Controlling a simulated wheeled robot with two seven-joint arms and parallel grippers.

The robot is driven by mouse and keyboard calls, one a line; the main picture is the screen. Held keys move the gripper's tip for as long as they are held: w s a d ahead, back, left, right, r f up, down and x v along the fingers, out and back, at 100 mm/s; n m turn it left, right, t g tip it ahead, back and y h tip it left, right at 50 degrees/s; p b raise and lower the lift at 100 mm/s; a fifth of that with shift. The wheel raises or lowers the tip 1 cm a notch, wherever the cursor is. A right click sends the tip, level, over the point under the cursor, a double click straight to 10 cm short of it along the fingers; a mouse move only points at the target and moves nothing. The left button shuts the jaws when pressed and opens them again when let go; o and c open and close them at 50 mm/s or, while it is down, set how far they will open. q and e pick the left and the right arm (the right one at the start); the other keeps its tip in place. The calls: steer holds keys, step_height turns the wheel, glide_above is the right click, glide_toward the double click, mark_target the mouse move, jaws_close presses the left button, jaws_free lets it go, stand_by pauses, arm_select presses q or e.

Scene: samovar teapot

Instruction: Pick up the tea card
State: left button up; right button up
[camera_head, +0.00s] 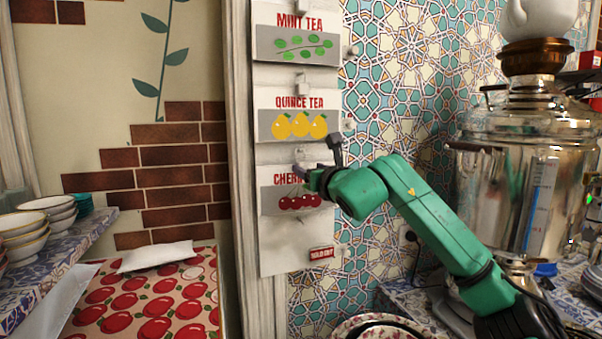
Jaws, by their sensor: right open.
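Three tea cards hang in a column on a pale board (288,255). The top one is the mint tea card (297,46), with green leaves. The middle one is the quince tea card (299,125), with yellow fruit. The bottom one is the cherry tea card (295,203), with red cherries. My right gripper (306,178), on a green arm, is open at the top of the cherry card and covers part of its title. I cannot tell whether it touches the card. My left gripper is out of view.
A small red "sold out" tag (320,253) is at the board's lower right. A large metal samovar (500,185) stands at the right. Stacked bowls (25,228) are on the left shelf. A patterned bowl (345,326) is below my right arm.

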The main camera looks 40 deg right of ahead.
mark_target(304, 167)
steer(key=p+x, duration=0.1)
steer(key=x, duration=0.2)
steer(key=shift+w+a+r, duration=0.1)
steer(key=shift+a+r, duration=0.05)
steer(key=shift+w+f, duration=0.15)
steer(key=shift+f, duration=0.1)
steer(key=shift+c, duration=1.2)
jaws_close()
